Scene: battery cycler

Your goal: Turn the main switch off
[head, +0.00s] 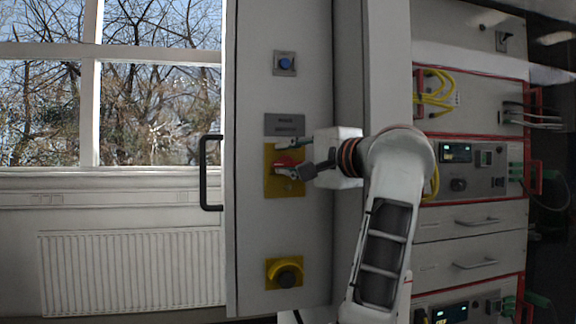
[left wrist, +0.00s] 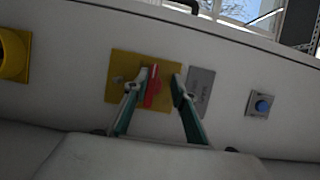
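The main switch is a red handle (head: 286,161) on a yellow plate (head: 270,187), mounted on the grey cabinet door. In the left wrist view the red handle (left wrist: 153,86) runs roughly up and down on its yellow plate (left wrist: 120,64). In the head view it lies roughly level, partly hidden by my gripper. My left gripper (head: 291,158) is at the switch. Its two fingers (left wrist: 155,88) stand one on each side of the handle, with a visible gap on the label side. I cannot tell whether the other finger touches it. My right gripper is not in view.
A grey label plate (head: 284,125) and a blue button (head: 285,63) sit above the switch; a yellow-framed round knob (head: 287,274) sits below. A black door handle (head: 206,172) projects at left. Red-framed instrument racks (head: 470,155) with cables stand at right.

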